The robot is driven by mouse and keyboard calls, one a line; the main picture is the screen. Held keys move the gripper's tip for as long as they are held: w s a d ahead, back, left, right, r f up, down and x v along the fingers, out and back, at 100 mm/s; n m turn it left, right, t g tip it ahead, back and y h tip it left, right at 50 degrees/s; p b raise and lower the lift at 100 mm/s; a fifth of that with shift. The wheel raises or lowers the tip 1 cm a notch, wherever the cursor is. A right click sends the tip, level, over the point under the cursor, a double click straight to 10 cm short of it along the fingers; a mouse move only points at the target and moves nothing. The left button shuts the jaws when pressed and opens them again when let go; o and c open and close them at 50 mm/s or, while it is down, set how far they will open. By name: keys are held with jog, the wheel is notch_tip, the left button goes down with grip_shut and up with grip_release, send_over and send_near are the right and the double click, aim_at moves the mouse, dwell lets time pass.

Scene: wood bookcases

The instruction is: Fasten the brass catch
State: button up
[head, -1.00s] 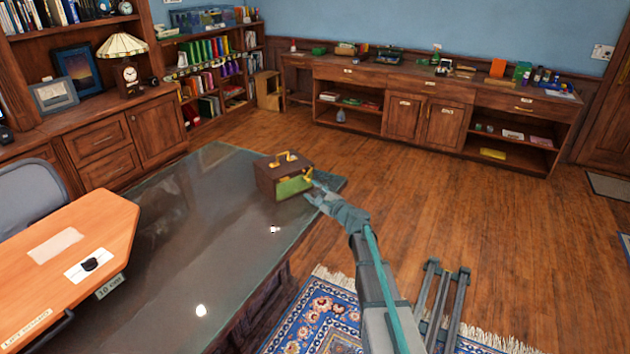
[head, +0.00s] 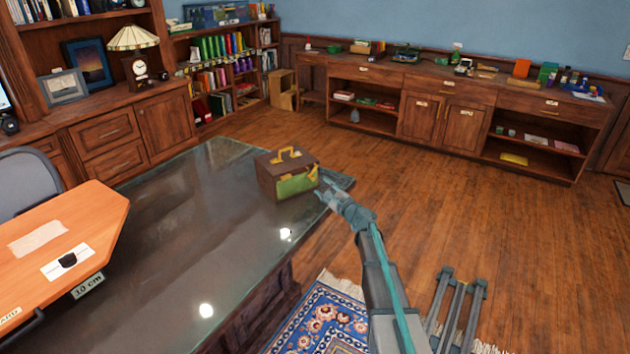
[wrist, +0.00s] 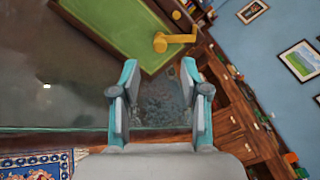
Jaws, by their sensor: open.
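A brown case (head: 268,178) with a green front panel (head: 296,186) stands on the dark glossy desk top. A brass handle (head: 285,156) is on its top. The brass catch (head: 313,173) sits at the panel's right end. In the wrist view the catch (wrist: 172,42) sticks out from the green panel (wrist: 115,25), above and beyond my fingertips. My gripper (head: 325,191) is just right of and below the catch in the head view, apart from it. In the wrist view my gripper (wrist: 158,72) is open, with nothing between its fingers.
The desk top (head: 190,240) is clear around the case, and its edge runs close below my gripper. An orange board (head: 90,225) is at the left. A patterned rug (head: 325,325) and open floor (head: 430,200) lie beyond the desk.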

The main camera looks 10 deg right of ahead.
aim_at(314, 180)
jog(key=p+x, duration=0.1)
jog(key=x, duration=0.5)
jog(key=shift+w+a, duration=0.15)
jog(key=shift+w, duration=0.2)
grip_shut()
